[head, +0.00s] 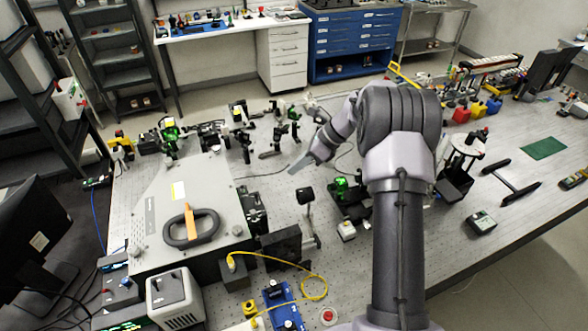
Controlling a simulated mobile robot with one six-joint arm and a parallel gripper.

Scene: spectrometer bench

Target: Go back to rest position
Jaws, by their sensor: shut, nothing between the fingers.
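My gripper (293,171) is at the end of my grey arm, above the middle of the optical bench (268,182). It points down and to the left. Its fingers are together and hold nothing. It is to the right of the large grey spectrometer box (190,195) and left of a small green-lit optic (341,184). My raised arm hides part of the bench behind it and to its right.
Mounted optics (240,130) stand along the back of the bench. A black post-mounted part (306,196) stands near my gripper. A yellow cable (310,278) loops at the front. Red, yellow and blue containers (477,110) and a green mat (543,148) are at right.

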